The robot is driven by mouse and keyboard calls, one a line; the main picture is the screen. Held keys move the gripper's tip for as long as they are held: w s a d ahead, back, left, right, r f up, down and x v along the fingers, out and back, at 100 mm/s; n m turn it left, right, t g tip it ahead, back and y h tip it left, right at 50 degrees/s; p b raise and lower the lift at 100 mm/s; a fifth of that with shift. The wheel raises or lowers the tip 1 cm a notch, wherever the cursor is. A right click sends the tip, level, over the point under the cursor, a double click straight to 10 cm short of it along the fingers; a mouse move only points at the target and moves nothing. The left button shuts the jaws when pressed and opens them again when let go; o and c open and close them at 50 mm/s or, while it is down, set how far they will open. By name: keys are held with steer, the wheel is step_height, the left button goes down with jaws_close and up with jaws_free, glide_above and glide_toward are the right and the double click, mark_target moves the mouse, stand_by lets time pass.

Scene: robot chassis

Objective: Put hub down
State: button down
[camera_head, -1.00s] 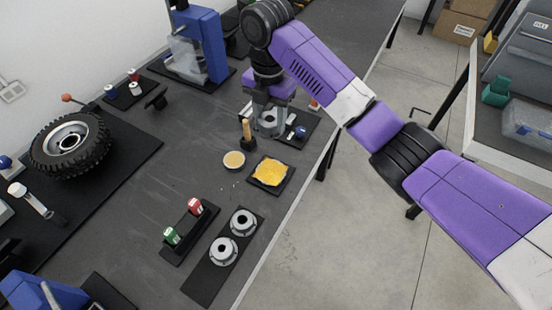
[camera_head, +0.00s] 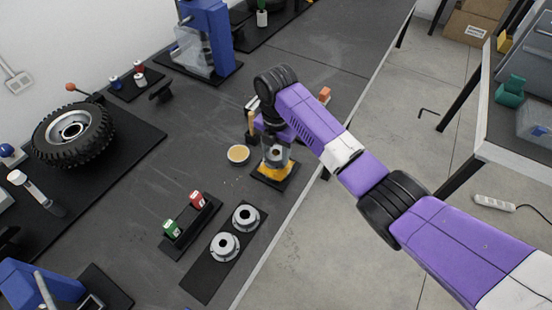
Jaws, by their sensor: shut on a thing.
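My gripper (camera_head: 275,157) is shut on a grey metal hub (camera_head: 274,153), mostly hidden between the fingers and under the wrist. It is over the small black tray with a yellow cloth-like pad (camera_head: 267,175). I cannot tell whether the hub touches the pad. Two similar grey hubs, a nearer one (camera_head: 225,246) and a farther one (camera_head: 246,218), sit on a long black plate (camera_head: 205,280) near the front edge of the table.
A round tan dish (camera_head: 238,154) sits just left of my gripper. A wheel (camera_head: 72,135) lies far left. The dark table (camera_head: 140,210) has free room in its middle.

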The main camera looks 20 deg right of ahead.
mark_target(276, 160)
steer(key=shift+f, duration=1.65)
steer(key=shift+f, duration=0.2)
steer(key=c, duration=0.7)
jaws_free()
steer(key=shift+r, duration=0.1)
step_height(276, 160, up, 12)
steer(key=shift+r+b, duration=0.15)
steer(key=shift+b, duration=0.45)
